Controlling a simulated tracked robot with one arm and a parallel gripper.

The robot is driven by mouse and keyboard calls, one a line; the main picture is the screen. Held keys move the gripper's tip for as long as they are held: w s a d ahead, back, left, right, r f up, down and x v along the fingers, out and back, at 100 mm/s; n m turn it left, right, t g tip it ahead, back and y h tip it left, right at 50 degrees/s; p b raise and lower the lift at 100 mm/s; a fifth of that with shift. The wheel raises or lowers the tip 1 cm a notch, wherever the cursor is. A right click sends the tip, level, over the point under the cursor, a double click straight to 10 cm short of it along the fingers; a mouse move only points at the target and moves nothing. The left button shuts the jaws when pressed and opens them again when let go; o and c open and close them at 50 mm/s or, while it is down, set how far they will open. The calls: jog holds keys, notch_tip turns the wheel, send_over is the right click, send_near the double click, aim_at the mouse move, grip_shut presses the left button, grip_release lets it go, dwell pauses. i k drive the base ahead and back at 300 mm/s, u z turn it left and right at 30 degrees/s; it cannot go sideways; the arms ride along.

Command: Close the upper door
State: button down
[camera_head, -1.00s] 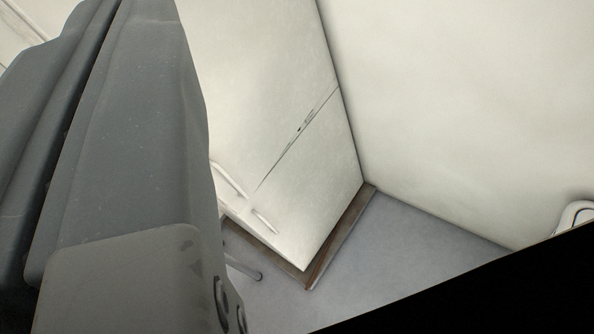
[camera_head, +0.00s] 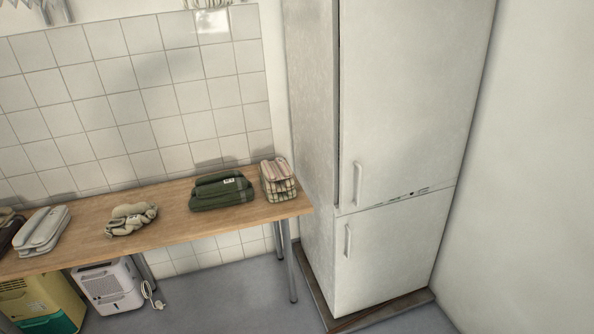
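A tall white fridge-freezer stands in the right half of the head view, with an upper door (camera_head: 412,95) above a smaller lower door (camera_head: 392,250). The upper door has a vertical handle (camera_head: 357,185) near its lower left corner. A narrow dark line runs down the upper door's left edge, beside the cabinet's side (camera_head: 312,120). The door looks shut or nearly shut; I cannot tell if it is slightly ajar. The lower door looks shut and has its own handle (camera_head: 348,241). My gripper is not in view.
A wooden table (camera_head: 170,205) with folded cloths (camera_head: 222,191) and a wire basket (camera_head: 278,181) stands left of the fridge. A white dehumidifier (camera_head: 110,287) is under it. A wall (camera_head: 540,170) stands close on the right. Grey floor (camera_head: 235,300) is clear in front.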

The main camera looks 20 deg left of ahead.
aim_at(411, 72)
jog(key=u, duration=0.05)
jog(key=k, duration=0.4)
jog(key=u, duration=0.55)
jog(key=i, duration=1.25)
jog(key=z, duration=0.35)
jog(key=i, duration=0.95)
jog(key=z, duration=0.4)
